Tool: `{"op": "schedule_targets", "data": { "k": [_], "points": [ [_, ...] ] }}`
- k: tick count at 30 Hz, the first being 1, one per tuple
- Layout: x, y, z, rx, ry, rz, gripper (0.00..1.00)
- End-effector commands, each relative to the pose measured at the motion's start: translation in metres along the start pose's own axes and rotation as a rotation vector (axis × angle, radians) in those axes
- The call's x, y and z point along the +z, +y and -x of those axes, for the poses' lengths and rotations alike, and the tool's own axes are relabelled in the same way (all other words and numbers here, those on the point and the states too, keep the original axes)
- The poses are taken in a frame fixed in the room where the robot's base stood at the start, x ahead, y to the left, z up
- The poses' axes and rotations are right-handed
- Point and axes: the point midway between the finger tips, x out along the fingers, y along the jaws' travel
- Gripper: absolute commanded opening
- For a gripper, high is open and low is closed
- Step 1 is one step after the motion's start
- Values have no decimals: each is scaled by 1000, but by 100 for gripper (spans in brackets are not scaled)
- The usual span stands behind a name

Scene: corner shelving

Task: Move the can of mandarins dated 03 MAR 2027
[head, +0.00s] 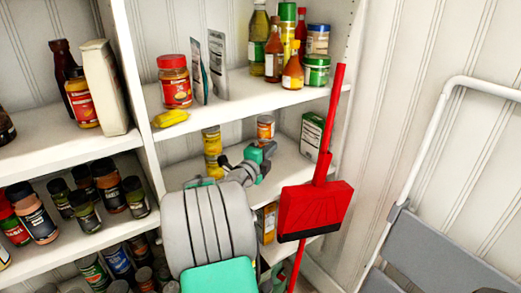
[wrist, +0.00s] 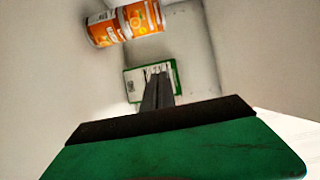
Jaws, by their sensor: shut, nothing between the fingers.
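An orange and white can (head: 265,128) stands on the middle shelf, behind my gripper (head: 267,150) in the head view. In the wrist view the orange can (wrist: 125,22) is at the top left, beyond the fingertips and apart from them. Its label is orange with white parts, and no date can be read on it. My gripper's fingers (wrist: 157,74) are shut and empty, and point into the shelf. My arm hides part of the middle shelf in the head view.
A green and white box (head: 312,135) stands to the right on the middle shelf; a green-edged box (wrist: 150,80) lies behind the fingertips in the wrist view. Yellow cans (head: 212,150) stand to the left. A red broom or dustpan (head: 315,208) hangs in front at the right. The upper shelf (head: 235,107) is above.

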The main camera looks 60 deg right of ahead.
Motion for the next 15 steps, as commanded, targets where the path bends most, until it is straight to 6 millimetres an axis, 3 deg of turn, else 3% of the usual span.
{"op": "schedule_targets", "data": {
  "k": [1, 9, 15],
  "points": [
    [0, 15, 0, -1, 1, 0, 0],
    [0, 56, 0, -1, 1, 0, 0],
    [0, 66, -3, -1, 1, 0, 0]
  ]
}}
